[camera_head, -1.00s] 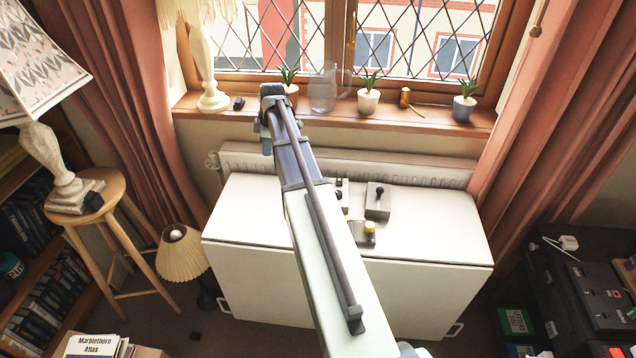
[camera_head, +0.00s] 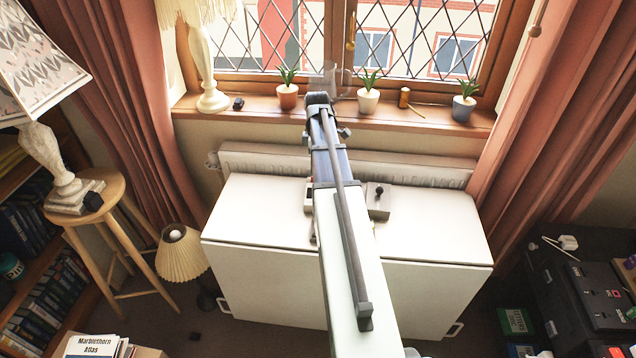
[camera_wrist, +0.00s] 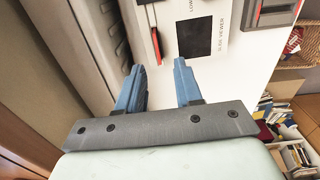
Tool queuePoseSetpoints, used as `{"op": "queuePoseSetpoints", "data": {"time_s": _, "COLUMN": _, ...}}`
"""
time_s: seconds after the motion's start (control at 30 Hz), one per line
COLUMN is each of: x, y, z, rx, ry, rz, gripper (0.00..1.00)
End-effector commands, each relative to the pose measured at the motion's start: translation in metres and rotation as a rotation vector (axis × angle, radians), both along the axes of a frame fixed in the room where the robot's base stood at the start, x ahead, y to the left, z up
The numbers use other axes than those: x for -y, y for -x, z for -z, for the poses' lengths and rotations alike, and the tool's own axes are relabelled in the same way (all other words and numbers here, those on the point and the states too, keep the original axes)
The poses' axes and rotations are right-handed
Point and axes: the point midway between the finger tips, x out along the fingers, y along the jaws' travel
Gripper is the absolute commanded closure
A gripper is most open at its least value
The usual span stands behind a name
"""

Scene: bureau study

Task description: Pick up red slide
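In the wrist view a small thin red piece (camera_wrist: 155,42), seen nearly edge-on, stands at the left part of a white panel marked "SLIDE VIEWER" (camera_wrist: 221,65). I cannot tell for sure that it is the red slide. A black screen (camera_wrist: 194,38) lies just right of it. My gripper (camera_wrist: 157,76) has two blue fingers, spread apart with nothing between them. In the picture the red piece is just beyond the fingertips, between their lines. I cannot tell the height gap. In the head view my arm hides the gripper and the red piece.
The white table (camera_head: 435,228) stands against the radiator (camera_head: 260,160) under the windowsill (camera_head: 430,122). A grey box with a black knob (camera_head: 378,201) is on it. Potted plants (camera_head: 368,101) and a glass jug (camera_head: 330,78) stand on the sill. A dark device (camera_wrist: 270,12) is at upper right.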

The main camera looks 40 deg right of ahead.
Motion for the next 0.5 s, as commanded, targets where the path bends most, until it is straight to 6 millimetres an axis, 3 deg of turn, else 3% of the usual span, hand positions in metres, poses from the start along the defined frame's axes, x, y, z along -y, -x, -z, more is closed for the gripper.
{"op": "queuePoseSetpoints", "data": {"time_s": 0.5, "x": 0.002, "y": -0.001, "z": 0.03, "rx": 0.0, "ry": 0.0, "rz": 0.0, "gripper": 0.65}}
